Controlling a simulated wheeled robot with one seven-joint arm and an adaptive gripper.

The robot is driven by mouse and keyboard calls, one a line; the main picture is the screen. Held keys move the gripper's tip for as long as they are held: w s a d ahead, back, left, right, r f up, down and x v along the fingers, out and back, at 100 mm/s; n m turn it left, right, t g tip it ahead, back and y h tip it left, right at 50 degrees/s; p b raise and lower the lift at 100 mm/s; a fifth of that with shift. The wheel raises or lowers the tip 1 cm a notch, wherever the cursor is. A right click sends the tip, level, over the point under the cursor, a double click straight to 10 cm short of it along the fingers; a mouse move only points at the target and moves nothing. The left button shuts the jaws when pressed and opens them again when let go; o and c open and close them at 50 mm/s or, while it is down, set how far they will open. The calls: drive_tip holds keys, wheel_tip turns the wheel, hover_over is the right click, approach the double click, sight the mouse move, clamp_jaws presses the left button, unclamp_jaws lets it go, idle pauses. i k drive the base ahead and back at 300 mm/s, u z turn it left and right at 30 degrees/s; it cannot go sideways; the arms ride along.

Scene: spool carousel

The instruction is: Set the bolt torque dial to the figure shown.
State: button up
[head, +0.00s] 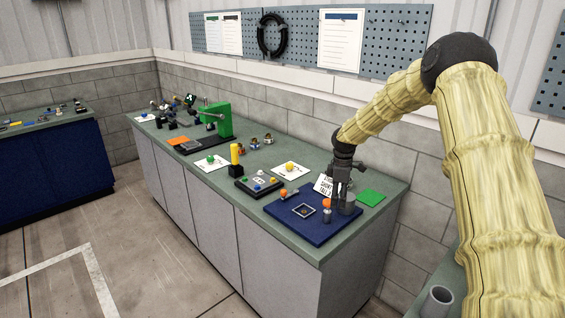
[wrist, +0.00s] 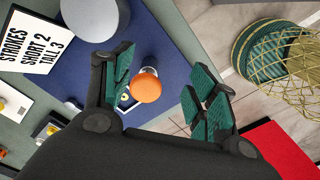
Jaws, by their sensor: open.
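I cannot make out a bolt torque dial in either view. A white card (wrist: 38,42) in the wrist view reads "STROKES SHORT 2 TALL 3"; the same card (head: 323,185) stands behind the blue board (head: 290,227) in the head view. An orange-topped knob (wrist: 147,88) shows between the fingers of my gripper (wrist: 161,92), with no clear contact. My gripper (head: 345,203) is open, pointing down over the right part of the board. Two orange-topped pieces, a nearer one (head: 327,203) and a farther one (head: 283,192), stand on the board. A grey round-topped piece (wrist: 95,17) is beside my left finger.
A square frame (head: 304,211) lies on the board. A black tray of coloured knobs (head: 259,186), a yellow post (head: 235,153) and a green press (head: 220,120) stand farther left along the bench. Open floor lies in front.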

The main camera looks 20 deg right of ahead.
sight(288, 166)
drive_tip(key=i, duration=1.55)
